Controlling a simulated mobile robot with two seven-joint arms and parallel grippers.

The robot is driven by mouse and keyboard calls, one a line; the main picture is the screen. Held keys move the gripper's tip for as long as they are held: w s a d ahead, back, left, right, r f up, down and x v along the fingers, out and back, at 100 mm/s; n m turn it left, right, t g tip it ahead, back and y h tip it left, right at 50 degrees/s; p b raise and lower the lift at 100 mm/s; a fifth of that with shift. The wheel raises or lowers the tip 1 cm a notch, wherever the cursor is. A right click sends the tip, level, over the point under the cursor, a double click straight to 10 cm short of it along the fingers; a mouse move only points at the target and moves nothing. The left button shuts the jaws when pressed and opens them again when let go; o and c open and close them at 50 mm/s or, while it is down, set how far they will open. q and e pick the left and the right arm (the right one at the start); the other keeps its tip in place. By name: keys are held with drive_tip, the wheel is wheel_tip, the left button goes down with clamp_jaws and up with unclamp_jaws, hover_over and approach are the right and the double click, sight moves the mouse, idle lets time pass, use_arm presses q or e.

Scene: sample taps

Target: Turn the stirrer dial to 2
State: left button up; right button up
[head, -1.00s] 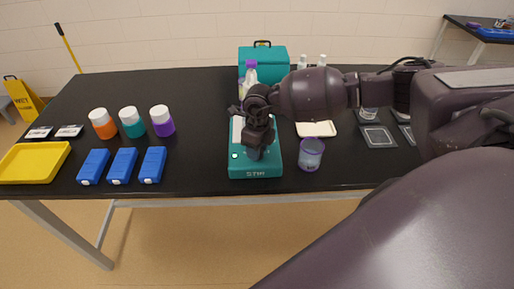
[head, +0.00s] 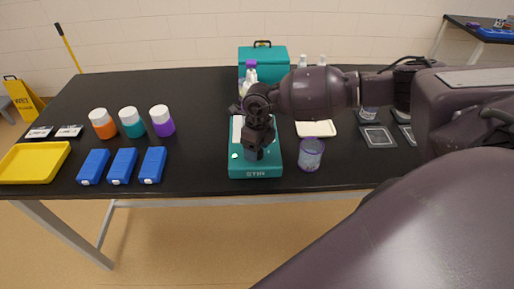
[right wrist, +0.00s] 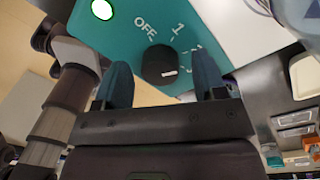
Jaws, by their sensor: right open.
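The teal stirrer (head: 256,172) stands near the front edge of the black table, its top partly hidden by my right arm. Its black dial (right wrist: 159,63) shows in the right wrist view, with a small white mark on its near side. OFF and 1 are printed on the teal face beyond it; another mark at right is hard to read. My right gripper (right wrist: 163,76) is open, with one finger on each side of the dial; I cannot tell if they touch it. In the head view my right gripper (head: 254,150) is over the front of the stirrer.
A clear purple-rimmed beaker (head: 311,155) stands close right of the stirrer. Blue boxes (head: 122,166), capped bottles (head: 132,122) and a yellow tray (head: 34,163) are at left. A teal case (head: 263,58) is behind. Bare table lies left of the stirrer.

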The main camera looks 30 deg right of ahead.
wheel_tip(320, 180, up, 10)
drive_tip(key=shift+w+d+r+b, duration=0.15)
drive_tip(key=shift+d+r+b, duration=0.1)
drive_tip(key=shift+d+b, duration=0.05)
idle(0.6)
